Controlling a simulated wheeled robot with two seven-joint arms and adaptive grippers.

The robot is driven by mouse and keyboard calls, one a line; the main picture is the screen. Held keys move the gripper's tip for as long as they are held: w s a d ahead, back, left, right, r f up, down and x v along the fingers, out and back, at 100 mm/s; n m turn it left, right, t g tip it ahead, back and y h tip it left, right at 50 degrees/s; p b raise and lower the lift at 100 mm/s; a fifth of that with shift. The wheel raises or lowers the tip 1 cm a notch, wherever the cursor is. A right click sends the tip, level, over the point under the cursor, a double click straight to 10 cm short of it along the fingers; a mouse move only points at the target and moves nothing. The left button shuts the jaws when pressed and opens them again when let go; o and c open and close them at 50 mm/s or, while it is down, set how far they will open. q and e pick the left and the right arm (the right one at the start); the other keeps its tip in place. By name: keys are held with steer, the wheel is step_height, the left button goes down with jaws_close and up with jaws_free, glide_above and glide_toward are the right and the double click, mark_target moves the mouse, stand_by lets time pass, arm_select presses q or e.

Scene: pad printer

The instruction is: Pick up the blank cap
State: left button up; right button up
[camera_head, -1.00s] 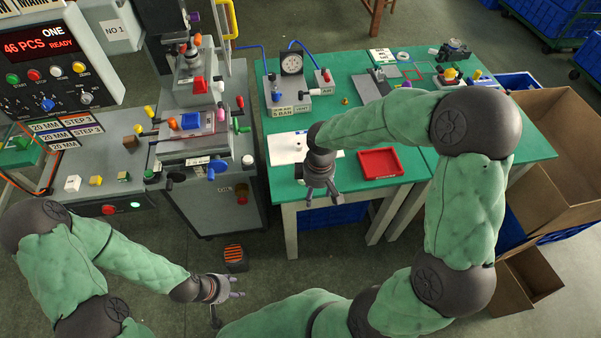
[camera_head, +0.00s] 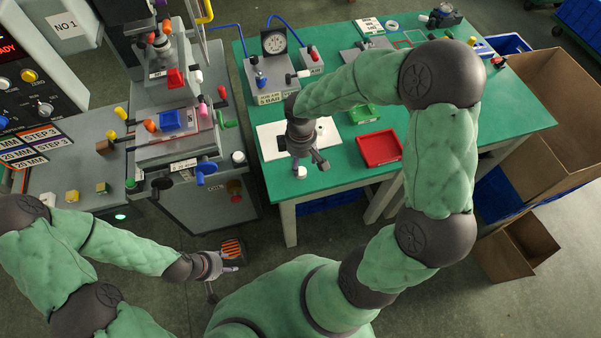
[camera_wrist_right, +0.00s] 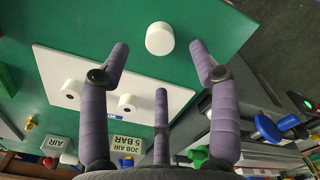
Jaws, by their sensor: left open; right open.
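A plain white cap (camera_wrist_right: 160,38) stands on the green table just off the edge of a white board (camera_wrist_right: 165,92), with no mark on its visible side. It also shows in the head view (camera_head: 301,172), right below my right gripper (camera_head: 309,163). In the wrist view my right gripper (camera_wrist_right: 161,68) is open and empty, its fingers spread. The cap appears beyond and between the two outer fingertips, not touched. Two other white caps (camera_wrist_right: 70,90) (camera_wrist_right: 127,103) with dark spots sit on the board. My left gripper (camera_head: 230,263) is open and empty, away from the table.
A red tray (camera_head: 380,148) lies right of the board, with a green tray (camera_head: 364,114) behind it. A gauge unit (camera_head: 273,42) stands at the table's back left. The pad printer (camera_head: 178,130) with its levers and knobs stands close to the table's left side.

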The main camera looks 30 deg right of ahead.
mark_target(301, 171)
step_height(301, 171, down, 6)
steer(key=b, duration=0.2)
steer(key=shift+r+b, duration=0.15)
steer(key=shift+b, duration=0.25)
steer(key=shift+r, duration=0.1)
steer(key=c, duration=0.8)
